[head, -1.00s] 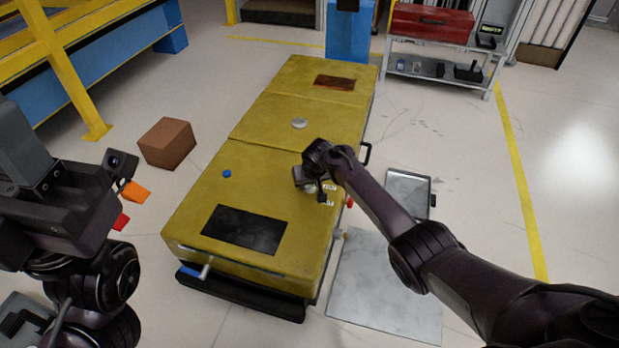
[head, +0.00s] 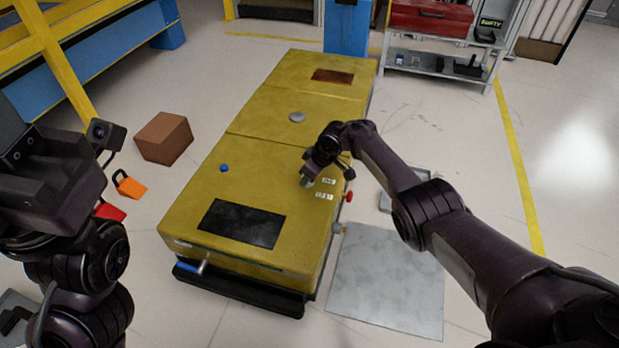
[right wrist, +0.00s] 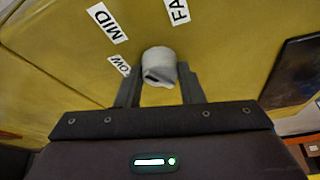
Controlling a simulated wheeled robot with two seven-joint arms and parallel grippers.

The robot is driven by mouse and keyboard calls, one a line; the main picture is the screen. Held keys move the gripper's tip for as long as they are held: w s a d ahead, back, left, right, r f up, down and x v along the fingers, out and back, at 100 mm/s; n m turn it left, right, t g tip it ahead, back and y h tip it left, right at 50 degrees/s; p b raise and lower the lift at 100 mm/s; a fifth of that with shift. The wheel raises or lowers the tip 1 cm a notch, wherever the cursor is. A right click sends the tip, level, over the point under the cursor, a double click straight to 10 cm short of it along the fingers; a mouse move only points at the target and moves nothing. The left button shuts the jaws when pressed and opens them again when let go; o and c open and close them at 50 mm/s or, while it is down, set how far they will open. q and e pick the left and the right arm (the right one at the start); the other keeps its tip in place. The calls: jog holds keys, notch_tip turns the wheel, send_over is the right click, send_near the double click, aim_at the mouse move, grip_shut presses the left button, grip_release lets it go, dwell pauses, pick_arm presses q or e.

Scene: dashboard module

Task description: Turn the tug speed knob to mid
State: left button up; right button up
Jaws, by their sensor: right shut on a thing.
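The tug speed knob (right wrist: 159,62) is a light grey round knob with a dark mark on its lower left side. White labels stand around it on the yellow panel: MID (right wrist: 106,23), one ending in OW (right wrist: 119,66) and a cut-off one starting FA (right wrist: 179,10). The dark mark faces roughly the OW side. My right gripper (right wrist: 159,88) has its two dark fingers on either side of the knob, shut on it. In the head view my right gripper (head: 309,178) reaches down onto the yellow tug (head: 190,210). My left gripper (head: 45,170) is at the left edge, its fingers not discernible.
A blue button (head: 224,168), a black panel (head: 241,224) and a red knob (head: 349,197) are on the tug. A brown box (head: 164,138) stands on the floor. Orange (head: 130,185) and red (head: 110,212) padlock-like items lie near my left arm.

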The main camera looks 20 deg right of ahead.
dwell(0.4)
jog(key=o, duration=1)
